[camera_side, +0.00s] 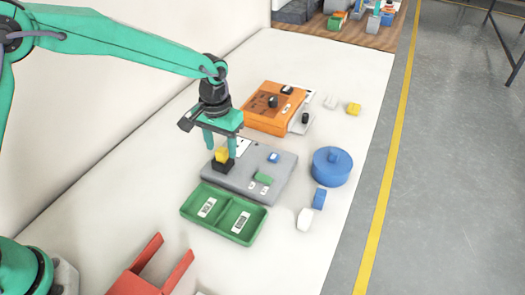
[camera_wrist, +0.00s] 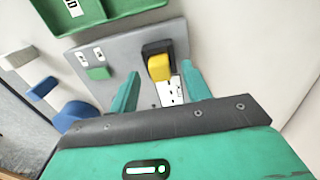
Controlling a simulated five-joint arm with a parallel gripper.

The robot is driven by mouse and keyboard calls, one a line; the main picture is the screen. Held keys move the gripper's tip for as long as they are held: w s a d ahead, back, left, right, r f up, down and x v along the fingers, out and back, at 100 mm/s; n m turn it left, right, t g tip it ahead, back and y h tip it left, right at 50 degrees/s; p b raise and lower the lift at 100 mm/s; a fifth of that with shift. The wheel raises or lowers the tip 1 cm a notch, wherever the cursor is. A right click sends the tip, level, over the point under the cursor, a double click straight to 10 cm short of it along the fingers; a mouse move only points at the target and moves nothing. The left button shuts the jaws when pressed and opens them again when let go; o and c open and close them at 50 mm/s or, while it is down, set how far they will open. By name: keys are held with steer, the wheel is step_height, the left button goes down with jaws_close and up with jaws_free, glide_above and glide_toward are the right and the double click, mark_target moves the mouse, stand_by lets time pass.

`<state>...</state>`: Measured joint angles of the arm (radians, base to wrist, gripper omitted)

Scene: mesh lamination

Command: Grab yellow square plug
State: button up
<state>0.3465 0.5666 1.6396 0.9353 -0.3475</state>
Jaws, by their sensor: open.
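The yellow square plug (camera_side: 221,155) sits in a black holder (camera_side: 222,166) on the grey board (camera_side: 208,182), near the board's left corner. In the wrist view the yellow plug (camera_wrist: 159,67) and its black holder (camera_wrist: 158,48) show ahead of and between the fingertips. My green gripper (camera_side: 221,146) is open above the board. In the wrist view the gripper (camera_wrist: 162,88) holds nothing, and a gap shows between each finger and the plug.
The grey board also carries a green block (camera_side: 264,179) and a blue block (camera_side: 273,157). A green two-part tray (camera_side: 190,206) lies in front. An orange device (camera_side: 268,125) stands behind. A round blue container (camera_side: 331,167), a blue block (camera_side: 319,198) and a white block (camera_side: 305,219) lie right.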

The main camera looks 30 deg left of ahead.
mark_target(222, 152)
steer(key=shift+f, duration=0.4)
jaws_close()
steer(key=shift+r, duration=0.2)
steer(key=shift+r, duration=0.55)
steer(key=r, duration=0.3)
steer(key=shift+s+d+r, duration=0.1)
steer(key=shift+s+d, duration=0.15)
steer(key=shift+d, duration=0.05)
steer(key=s+d+r, duration=0.6)
steer(key=s, duration=0.2)
steer(key=shift+s+d+r, duration=0.2)
steer(key=shift+s+d, duration=0.05)
steer(key=shift+d, duration=0.15)
